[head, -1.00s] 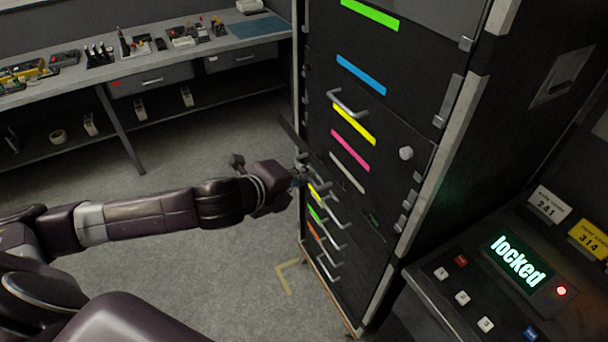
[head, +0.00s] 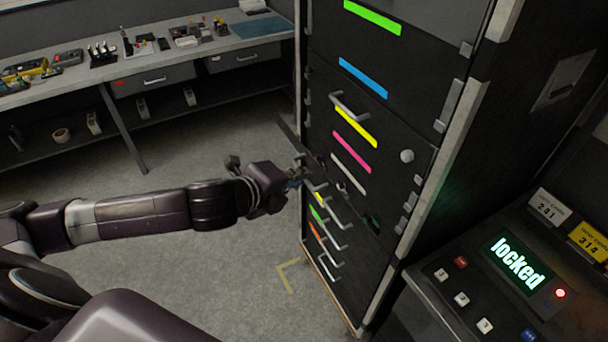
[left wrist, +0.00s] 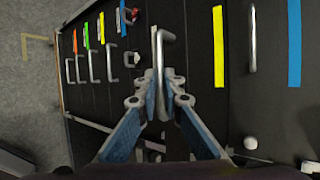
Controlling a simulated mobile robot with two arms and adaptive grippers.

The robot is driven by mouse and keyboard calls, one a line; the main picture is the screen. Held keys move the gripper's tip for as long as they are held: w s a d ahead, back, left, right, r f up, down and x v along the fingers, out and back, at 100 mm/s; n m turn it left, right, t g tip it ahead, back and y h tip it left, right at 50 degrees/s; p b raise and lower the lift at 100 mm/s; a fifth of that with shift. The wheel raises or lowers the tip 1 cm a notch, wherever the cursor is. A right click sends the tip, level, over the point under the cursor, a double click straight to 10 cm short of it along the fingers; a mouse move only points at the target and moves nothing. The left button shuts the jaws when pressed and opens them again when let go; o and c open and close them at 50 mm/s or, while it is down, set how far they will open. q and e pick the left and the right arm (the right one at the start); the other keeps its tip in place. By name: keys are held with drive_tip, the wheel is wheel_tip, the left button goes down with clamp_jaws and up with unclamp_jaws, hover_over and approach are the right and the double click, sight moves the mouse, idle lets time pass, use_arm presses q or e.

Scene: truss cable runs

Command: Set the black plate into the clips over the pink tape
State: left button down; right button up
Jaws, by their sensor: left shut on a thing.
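The pink tape (head: 352,152) is a slanted strip on the dark cabinet front, between yellow and white strips. My left gripper (head: 298,178) is in front of the cabinet. In the left wrist view its blue fingers (left wrist: 163,98) are closed on a grey bar handle (left wrist: 165,45). Small grey fittings (head: 411,200) line the cabinet's right edge; I cannot tell which are clips. My right gripper is out of view.
Handled panels (head: 322,245) with coloured tapes lie low on the cabinet. A knob (head: 407,156) and another handle (head: 348,105) stick out above. A control desk reading "locked" (head: 517,261) is at right.

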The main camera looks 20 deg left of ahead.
use_arm(q)
drive_tip(key=shift+s+a+b, duration=0.45)
drive_tip(key=shift+s+a, duration=0.4)
drive_tip(key=shift+s, duration=0.3)
drive_tip(key=shift+s+a+b, duration=0.4)
drive_tip(key=shift+s+a, duration=0.45)
drive_tip(key=shift+s, duration=0.25)
drive_tip(key=shift+p, duration=0.85)
idle(1.1)
drive_tip(key=shift+w+r, duration=0.1)
